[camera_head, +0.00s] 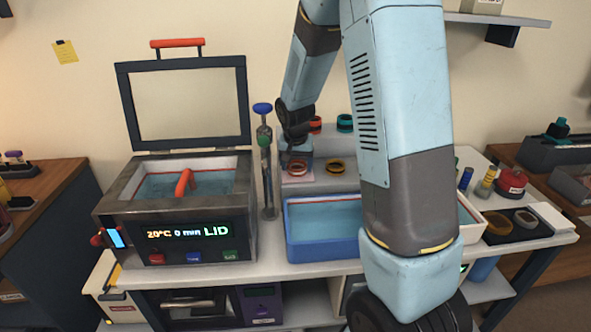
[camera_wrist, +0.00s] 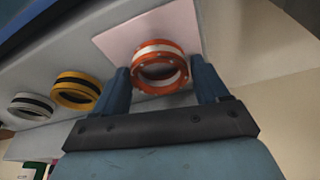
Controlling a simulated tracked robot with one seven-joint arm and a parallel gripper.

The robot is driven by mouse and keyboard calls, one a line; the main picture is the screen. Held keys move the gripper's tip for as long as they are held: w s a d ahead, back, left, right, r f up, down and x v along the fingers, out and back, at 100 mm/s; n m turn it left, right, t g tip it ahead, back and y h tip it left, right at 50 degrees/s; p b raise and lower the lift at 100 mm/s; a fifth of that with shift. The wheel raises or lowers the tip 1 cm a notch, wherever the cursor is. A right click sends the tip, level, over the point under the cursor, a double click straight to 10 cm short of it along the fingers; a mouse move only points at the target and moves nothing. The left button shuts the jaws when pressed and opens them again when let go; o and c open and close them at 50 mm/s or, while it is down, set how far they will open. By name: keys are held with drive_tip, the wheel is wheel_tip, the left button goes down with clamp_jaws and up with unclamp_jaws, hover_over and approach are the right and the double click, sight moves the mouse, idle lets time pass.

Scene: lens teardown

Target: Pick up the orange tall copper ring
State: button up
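The orange ring (camera_wrist: 160,68), with a white band around it, sits on a pink square pad (camera_wrist: 112,42). In the head view the ring (camera_head: 297,166) shows low on the stepped stand, just below my gripper. My gripper (camera_wrist: 160,85) is open, with one blue finger at the left and one at the right of the ring. The ring looks close to both fingertips; I cannot tell whether they touch it. In the head view my gripper (camera_head: 299,152) points down over the pad, and its fingers are hard to make out.
A yellow-black ring (camera_wrist: 76,91) and a white-black ring (camera_wrist: 32,106) lie left of the pad in the wrist view. An orange-red ring (camera_head: 315,125) and a teal ring (camera_head: 345,123) are on the upper step. A blue tray (camera_head: 322,250) is in front; a metal cylinder (camera_head: 266,170) stands left.

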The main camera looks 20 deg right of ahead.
drive_tip(key=c, duration=0.8)
drive_tip(key=shift+o, duration=0.2)
drive_tip(key=shift+r, duration=0.65)
drive_tip(key=s+d+r, duration=0.1)
drive_tip(key=s+r, duration=1)
drive_tip(key=s, duration=0.3)
drive_tip(key=shift+d+r, duration=0.15)
drive_tip(key=shift+r, duration=0.2)
